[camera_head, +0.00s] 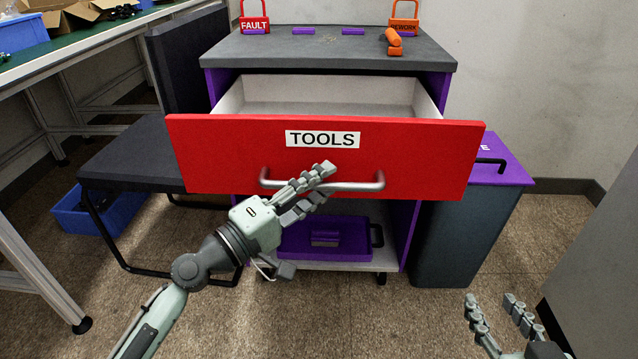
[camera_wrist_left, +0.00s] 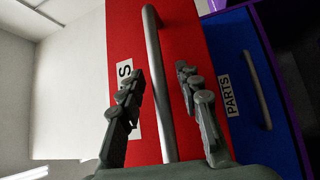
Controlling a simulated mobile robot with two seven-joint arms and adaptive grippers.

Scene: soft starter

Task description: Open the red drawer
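The red drawer (camera_head: 230,145), labelled TOOLS, stands pulled out of the cabinet, and its pale, empty-looking inside shows behind the front. Its metal bar handle (camera_head: 350,186) runs along the lower front. My left gripper (camera_head: 322,182) is at the middle of this handle. In the left wrist view the handle (camera_wrist_left: 153,45) passes between the two spread fingers (camera_wrist_left: 160,72), with gaps on both sides, so the gripper is open around it. My right gripper (camera_head: 492,298) is open and empty at the bottom right, away from the drawer.
A blue drawer (camera_wrist_left: 245,90) labelled PARTS shows beside the red one in the left wrist view. The grey cabinet top (camera_head: 300,50) holds FAULT and REWORK signs. A purple-lidded bin (camera_head: 460,230) stands right; a dark seat (camera_head: 135,155) stands left. A purple tray (camera_head: 300,250) sits below.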

